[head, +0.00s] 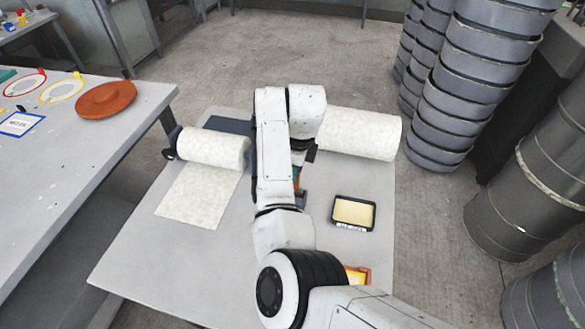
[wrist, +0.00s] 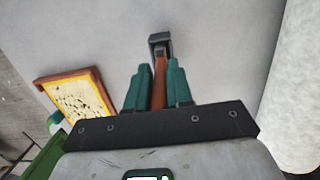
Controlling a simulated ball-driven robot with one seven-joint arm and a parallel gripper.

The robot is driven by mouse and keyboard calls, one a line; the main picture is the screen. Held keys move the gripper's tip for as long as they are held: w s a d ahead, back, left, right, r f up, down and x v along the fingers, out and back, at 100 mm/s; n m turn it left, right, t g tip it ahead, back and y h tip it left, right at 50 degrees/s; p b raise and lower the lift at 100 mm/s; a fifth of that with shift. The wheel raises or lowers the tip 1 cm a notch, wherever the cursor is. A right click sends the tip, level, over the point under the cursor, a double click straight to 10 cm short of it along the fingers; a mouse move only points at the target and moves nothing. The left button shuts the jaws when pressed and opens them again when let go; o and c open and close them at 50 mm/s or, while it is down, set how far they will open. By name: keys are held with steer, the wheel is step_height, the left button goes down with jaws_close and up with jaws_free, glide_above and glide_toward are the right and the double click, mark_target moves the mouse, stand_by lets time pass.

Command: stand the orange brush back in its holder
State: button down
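The orange brush (wrist: 160,78) shows in the wrist view as an orange-brown strip running between my gripper's two teal fingers. My gripper (wrist: 157,82) is closed against it on both sides, with no gap that I can make out. A dark grey blocky piece (wrist: 160,42) is at the strip's far end; I cannot tell whether it is the brush's head or the holder. In the head view my arm hides most of the gripper; a bit of orange (head: 297,178) and a dark piece (head: 301,198) show just right of the arm, over the grey table (head: 220,265).
On the grey table are two white rolls (head: 215,148) (head: 362,135), a black-rimmed cream tray (head: 353,212) and an orange-rimmed tray (wrist: 78,98), partly hidden by my arm in the head view (head: 357,275). The front left of the table is clear. Stacked grey tubs (head: 470,75) stand right.

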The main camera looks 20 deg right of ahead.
steer(key=c, duration=0.9)
jaws_free()
steer(key=shift+c, duration=0.2)
steer(key=r, duration=0.3)
steer(key=r+b, duration=0.1)
steer(key=r, duration=0.3)
steer(key=d+r, duration=0.1)
steer(key=r, duration=0.2)
steer(key=shift+s+r+b, duration=0.3)
steer(key=shift+s+r, duration=0.1)
steer(key=shift+f, duration=0.1)
